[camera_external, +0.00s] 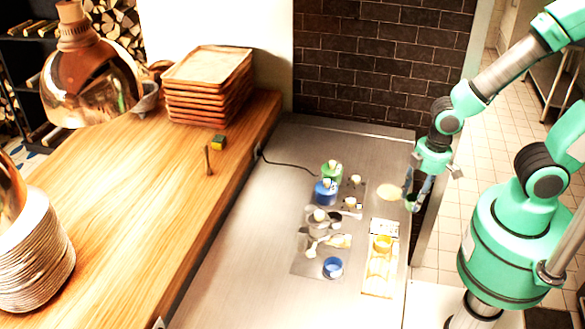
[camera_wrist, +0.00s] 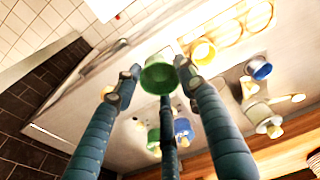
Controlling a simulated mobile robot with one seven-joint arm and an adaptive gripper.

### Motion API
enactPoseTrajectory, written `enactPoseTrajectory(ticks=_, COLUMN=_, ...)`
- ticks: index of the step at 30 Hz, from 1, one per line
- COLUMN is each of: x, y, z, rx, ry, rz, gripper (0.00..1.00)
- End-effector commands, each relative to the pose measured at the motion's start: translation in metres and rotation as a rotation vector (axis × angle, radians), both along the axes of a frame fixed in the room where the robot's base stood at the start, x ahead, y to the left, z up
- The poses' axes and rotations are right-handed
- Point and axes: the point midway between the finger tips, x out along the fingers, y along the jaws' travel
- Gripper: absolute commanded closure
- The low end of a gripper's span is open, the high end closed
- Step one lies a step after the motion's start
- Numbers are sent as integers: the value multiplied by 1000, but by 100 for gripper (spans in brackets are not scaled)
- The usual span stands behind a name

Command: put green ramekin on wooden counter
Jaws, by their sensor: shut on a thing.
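The green ramekin (camera_wrist: 158,77) is held between the fingertips of my gripper (camera_wrist: 158,70) in the wrist view. In the external view my gripper (camera_external: 412,192) is over the right edge of the steel table, and the ramekin there is small and mostly hidden by the fingers. The wooden counter (camera_external: 140,185) runs along the left of the external view, across the steel table from my gripper. Its middle strip is largely bare.
The steel table (camera_external: 240,250) holds a green pot (camera_external: 332,172), a blue pot (camera_external: 326,193), a grey pot (camera_external: 317,224), a blue ramekin (camera_external: 333,267) and a board of yellow dishes (camera_external: 379,285). Stacked trays (camera_external: 208,80), plates (camera_external: 35,250), a sponge (camera_external: 218,142) and heat lamps (camera_external: 90,85) occupy the counter area.

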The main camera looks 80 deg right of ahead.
Motion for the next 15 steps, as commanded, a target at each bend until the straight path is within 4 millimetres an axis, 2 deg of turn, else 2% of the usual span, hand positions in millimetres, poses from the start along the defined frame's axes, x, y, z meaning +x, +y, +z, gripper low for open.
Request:
enactPoseTrajectory(ticks=1, x=1, y=0, z=13, rx=0, ry=-6, rz=0, gripper=86)
enactPoseTrajectory(ticks=9, x=1, y=0, z=61, rx=1, ry=-4, rz=0, gripper=86)
enactPoseTrajectory(ticks=14, x=1, y=0, z=86, rx=0, ry=-3, rz=1, gripper=86)
enactPoseTrajectory(ticks=15, x=3, y=1, z=86, rx=-1, ry=2, rz=1, gripper=86)
